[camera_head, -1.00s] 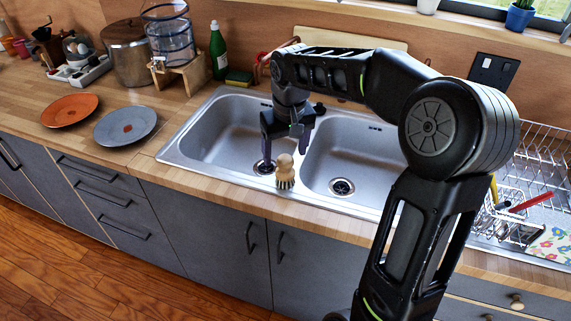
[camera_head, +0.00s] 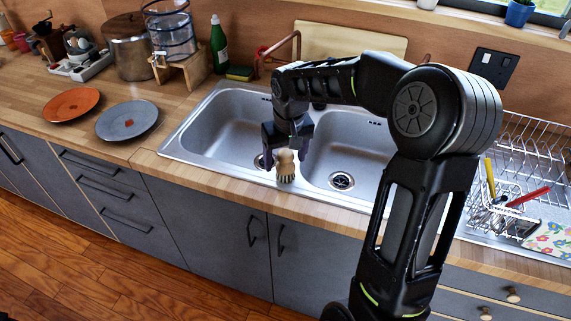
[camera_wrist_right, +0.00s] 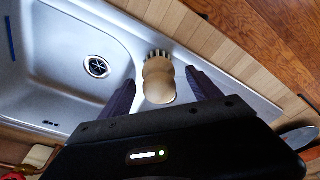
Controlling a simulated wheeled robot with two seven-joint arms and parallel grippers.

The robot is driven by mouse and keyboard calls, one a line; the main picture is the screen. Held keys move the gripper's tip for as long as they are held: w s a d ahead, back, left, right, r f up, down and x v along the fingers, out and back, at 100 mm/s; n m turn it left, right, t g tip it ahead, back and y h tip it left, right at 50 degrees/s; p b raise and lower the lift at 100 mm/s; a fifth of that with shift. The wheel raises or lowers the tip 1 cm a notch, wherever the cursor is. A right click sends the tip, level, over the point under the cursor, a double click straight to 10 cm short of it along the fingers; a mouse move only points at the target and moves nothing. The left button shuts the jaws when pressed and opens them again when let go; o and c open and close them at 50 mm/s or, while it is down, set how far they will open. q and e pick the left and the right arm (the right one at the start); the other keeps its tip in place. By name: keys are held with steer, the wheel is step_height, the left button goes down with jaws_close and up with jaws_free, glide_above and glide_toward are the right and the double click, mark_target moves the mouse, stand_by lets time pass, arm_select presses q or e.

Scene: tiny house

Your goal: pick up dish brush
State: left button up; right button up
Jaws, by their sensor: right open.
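The dish brush (camera_head: 286,168) has a round wooden handle and dark bristles. It stands upright on the front rim of the sink, near the divider between the two basins. My right gripper (camera_head: 286,158) is open, with its fingers down on either side of the brush's wooden knob. In the right wrist view the brush (camera_wrist_right: 158,80) lies between the two dark fingers, with visible gaps beside it. The lower brush body and bristles show beyond the fingertips. My left gripper is not in view.
The double sink (camera_head: 225,130) surrounds the brush, with a drain in each basin. A wire dish rack (camera_head: 525,160) stands at the right. Orange (camera_head: 70,104) and grey (camera_head: 127,120) plates lie on the left counter. A green bottle (camera_head: 218,45) stands behind the sink.

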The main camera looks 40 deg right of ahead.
mark_target(285, 165)
steer(key=f, duration=0.3)
steer(key=shift+w+f, duration=0.15)
steer(key=shift+w, duration=0.05)
steer(key=shift+c, duration=0.5)
steer(key=c, duration=1.3)
